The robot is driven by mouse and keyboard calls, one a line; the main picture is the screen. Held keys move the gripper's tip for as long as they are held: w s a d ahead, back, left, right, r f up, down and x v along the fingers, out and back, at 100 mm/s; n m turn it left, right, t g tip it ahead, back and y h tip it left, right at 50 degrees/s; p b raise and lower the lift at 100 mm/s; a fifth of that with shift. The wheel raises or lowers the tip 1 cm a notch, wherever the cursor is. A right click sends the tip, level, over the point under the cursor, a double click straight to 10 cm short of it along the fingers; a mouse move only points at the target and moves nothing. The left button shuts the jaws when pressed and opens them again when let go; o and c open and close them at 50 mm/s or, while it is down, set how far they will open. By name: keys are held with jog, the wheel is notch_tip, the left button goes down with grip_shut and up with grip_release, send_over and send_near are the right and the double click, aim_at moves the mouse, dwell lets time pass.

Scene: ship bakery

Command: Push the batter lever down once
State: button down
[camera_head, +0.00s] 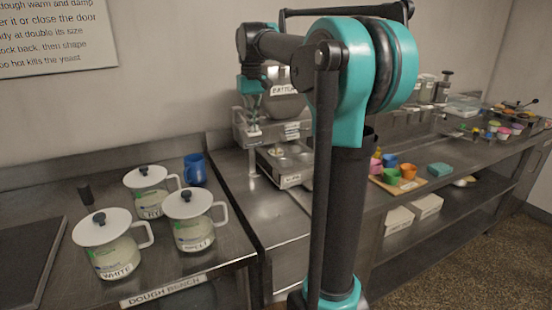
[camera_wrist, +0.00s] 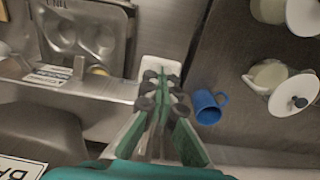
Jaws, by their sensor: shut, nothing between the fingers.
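The batter dispenser stands on the steel counter, its bowl (camera_head: 285,103) carrying a partly hidden label. My gripper (camera_head: 254,131) points down at the dispenser's left edge, its fingers shut and empty. In the wrist view my gripper (camera_wrist: 161,84) is in front of a pale pad (camera_wrist: 160,65) at the end of the dispenser's steel ledge (camera_wrist: 105,88). This pad may be the lever's end; I cannot tell for sure. My fingertips overlap it in the picture, and whether they touch it is unclear. My arm hides the dispenser's right side in the head view.
A steel muffin tray (camera_wrist: 96,38) lies below the ledge. A blue mug (camera_head: 195,170) and several white-lidded jugs (camera_head: 108,243) stand on the dough bench (camera_head: 222,245) at left. Coloured cups (camera_head: 390,174) on a board are at right. The counter left of the dispenser is clear.

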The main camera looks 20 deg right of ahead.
jog(key=shift+f, duration=0.1)
notch_tip(320, 180, up, 8)
dwell(1.4)
jog(key=shift+f, duration=0.1)
dwell(0.6)
notch_tip(320, 180, up, 6)
dwell(0.6)
jog(key=shift+s, duration=0.1)
